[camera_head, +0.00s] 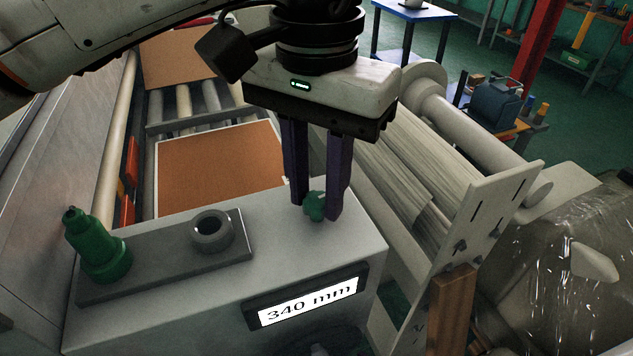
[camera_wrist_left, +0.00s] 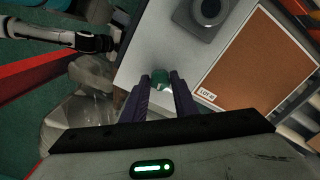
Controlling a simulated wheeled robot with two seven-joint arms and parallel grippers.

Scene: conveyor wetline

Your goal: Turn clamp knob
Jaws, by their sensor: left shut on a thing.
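The green clamp knob (camera_head: 315,206) sits on the top of a grey-white box (camera_head: 340,240), near its right end. My left gripper (camera_head: 318,208) comes down from above with its dark purple fingers on either side of the knob, shut on it. In the left wrist view the knob (camera_wrist_left: 160,78) shows between the fingertips (camera_wrist_left: 161,82). The fingers hide part of the knob. My right gripper is not in the head view; an arm with a dark end shows at the upper left of the wrist view, its jaws unclear.
A green bottle-shaped part (camera_head: 97,246) and a grey ring (camera_head: 212,231) stand on a dark plate on the box. A "340 mm" display (camera_head: 308,300) is on its front. Brown boards (camera_head: 220,165) lie on rollers behind. A slotted bracket (camera_head: 480,240) stands at right.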

